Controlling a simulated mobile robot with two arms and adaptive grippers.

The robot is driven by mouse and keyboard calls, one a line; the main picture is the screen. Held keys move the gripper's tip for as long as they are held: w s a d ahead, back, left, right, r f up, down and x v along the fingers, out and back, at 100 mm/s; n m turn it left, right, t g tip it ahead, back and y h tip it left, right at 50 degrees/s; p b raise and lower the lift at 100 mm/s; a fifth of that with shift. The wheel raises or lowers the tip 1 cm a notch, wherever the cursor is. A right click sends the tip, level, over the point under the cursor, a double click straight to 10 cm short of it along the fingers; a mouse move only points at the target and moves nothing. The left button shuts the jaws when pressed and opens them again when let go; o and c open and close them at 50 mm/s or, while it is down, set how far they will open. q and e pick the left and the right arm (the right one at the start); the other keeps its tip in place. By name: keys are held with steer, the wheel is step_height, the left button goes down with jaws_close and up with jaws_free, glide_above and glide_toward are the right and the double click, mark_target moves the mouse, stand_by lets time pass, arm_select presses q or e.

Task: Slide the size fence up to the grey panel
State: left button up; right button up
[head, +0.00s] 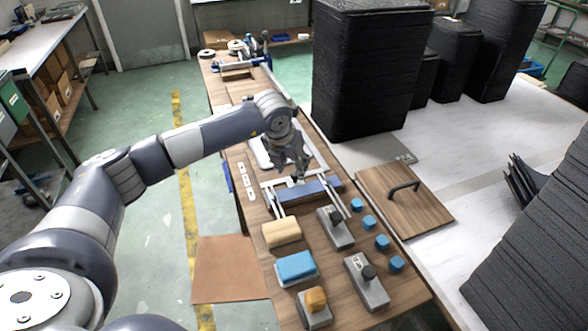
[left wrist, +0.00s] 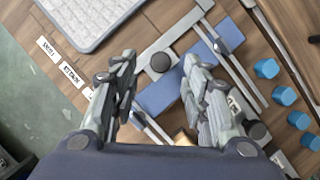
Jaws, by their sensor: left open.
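The size fence is a blue bar (head: 318,188) with a thin grey strip and a round black knob; it lies across two metal rails. It also shows in the left wrist view (left wrist: 158,97). The grey panel (left wrist: 88,14) lies flat beyond it, with a strip of bare wood between them. In the head view the panel (head: 262,156) is partly hidden by my arm. My left gripper (head: 298,172) is open above the fence. In the left wrist view its fingertips (left wrist: 158,68) are on either side of the knob; contact cannot be told. My right gripper is not in view.
Blue round knobs (head: 381,242), grey blocks with black knobs (head: 366,281), a tan block (head: 281,234) and a blue block (head: 296,267) stand nearer on the bench. A wooden board with a handle (head: 405,198) lies right. Tall black stacks (head: 366,75) stand behind.

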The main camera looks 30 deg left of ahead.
mark_target(293, 172)
arm_select(q)
steer(key=shift+x, duration=1.95)
jaws_close()
steer(key=shift+w+a+f+b, duration=0.1)
steer(key=shift+w+a+b, duration=0.2)
steer(key=shift+a+b, duration=0.05)
steer(key=w+a+b, duration=0.2)
steer(key=w+a, duration=0.1)
steer(key=shift+w+a+b, duration=0.15)
steer(key=shift+a+b, duration=0.15)
steer(key=shift+b, duration=0.05)
steer(key=shift+w+a, duration=0.2)
steer(key=shift+a, duration=0.05)
steer(key=shift+r, duration=0.2)
jaws_free()
